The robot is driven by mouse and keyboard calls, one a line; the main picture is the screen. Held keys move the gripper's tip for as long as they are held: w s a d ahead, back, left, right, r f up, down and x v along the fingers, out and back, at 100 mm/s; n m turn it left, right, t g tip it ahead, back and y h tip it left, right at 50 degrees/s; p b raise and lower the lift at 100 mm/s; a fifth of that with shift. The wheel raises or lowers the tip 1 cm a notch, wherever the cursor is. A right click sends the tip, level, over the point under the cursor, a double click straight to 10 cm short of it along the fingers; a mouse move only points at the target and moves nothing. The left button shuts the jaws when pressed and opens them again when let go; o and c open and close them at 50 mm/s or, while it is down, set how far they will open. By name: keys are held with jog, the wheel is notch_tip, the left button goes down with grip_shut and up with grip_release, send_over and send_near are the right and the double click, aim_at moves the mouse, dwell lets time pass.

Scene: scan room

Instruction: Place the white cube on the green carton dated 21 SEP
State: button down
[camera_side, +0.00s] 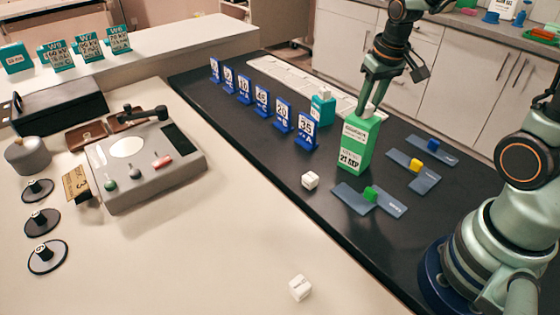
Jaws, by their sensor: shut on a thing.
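The green carton (356,147) stands upright on the black mat and its front label reads 21 SEP. My gripper (370,101) is directly over the carton's top, pointing down. It is shut on a white cube (366,111), which is mostly hidden between the fingers. The cube is at the carton's top; I cannot tell whether it rests on it or hangs just above.
Other white cubes lie on the mat (310,181) and on the pale table (300,288). A teal carton (322,110) stands left of the green one, near blue number stands (306,138). Small coloured cubes on blue-grey plates (412,165) are to the right.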

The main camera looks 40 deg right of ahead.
jog(key=shift+f, duration=0.3)
jog(key=c, duration=0.5)
grip_release()
jog(key=shift+c, duration=0.2)
notch_tip(320, 180, up, 12)
jog(key=s, duration=0.2)
jog(key=s+a+f+n+t, duration=0.2)
jog(key=s+a, duration=0.3)
jog(key=a, duration=0.4)
jog(key=shift+f+n+t+y, duration=0.3)
jog(key=shift+n+t, duration=0.2)
jog(key=shift+t, duration=0.2)
jog(key=shift+r, duration=0.1)
